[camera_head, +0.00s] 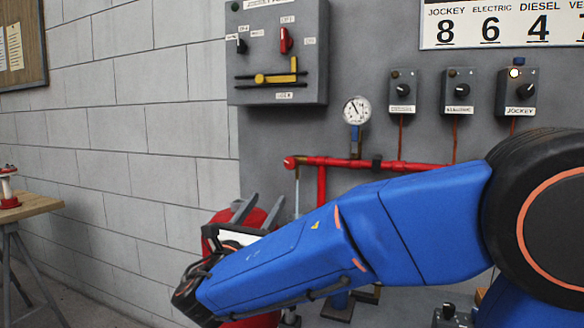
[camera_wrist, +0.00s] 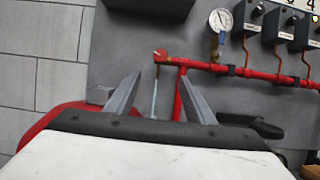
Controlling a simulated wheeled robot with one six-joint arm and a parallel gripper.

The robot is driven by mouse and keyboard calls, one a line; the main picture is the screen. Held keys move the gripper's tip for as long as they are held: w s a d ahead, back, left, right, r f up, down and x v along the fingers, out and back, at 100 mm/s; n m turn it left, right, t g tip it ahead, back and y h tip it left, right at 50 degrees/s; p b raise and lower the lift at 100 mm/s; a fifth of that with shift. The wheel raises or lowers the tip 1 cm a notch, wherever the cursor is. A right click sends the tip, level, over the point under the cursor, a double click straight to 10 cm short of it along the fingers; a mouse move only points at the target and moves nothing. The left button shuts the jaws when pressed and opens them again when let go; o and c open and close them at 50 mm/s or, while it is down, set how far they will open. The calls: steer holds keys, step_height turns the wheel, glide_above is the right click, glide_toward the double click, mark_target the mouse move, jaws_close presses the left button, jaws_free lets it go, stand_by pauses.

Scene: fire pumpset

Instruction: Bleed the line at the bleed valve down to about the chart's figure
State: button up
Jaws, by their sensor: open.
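The chart (camera_head: 500,24) at the top right of the head view reads Jockey 8, Electric 6, Diesel 4, with a cut-off column at its edge. A round white gauge (camera_head: 356,110) stands above the red pipe (camera_head: 350,163); it also shows in the wrist view (camera_wrist: 220,19), its reading too small to tell. At the pipe's left end is a red fitting (camera_head: 290,162) with a thin pale tube below, probably the bleed valve; it also shows in the wrist view (camera_wrist: 161,56). My gripper (camera_wrist: 159,80) is open and empty, its fingers pointing toward the fitting, apparently short of it.
A grey panel (camera_head: 278,60) with a red switch and a yellow lever hangs above. Three switch boxes (camera_head: 456,91) are right of the gauge; the rightmost has a lit lamp. A red vessel (camera_head: 222,222) is behind my gripper. A wooden table (camera_head: 30,206) stands at the left.

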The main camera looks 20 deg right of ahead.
mark_target(290, 166)
steer(key=x, duration=1.6)
steer(key=shift+w+d+r, duration=0.2)
steer(key=shift+w, duration=0.05)
steer(key=c, duration=1.1)
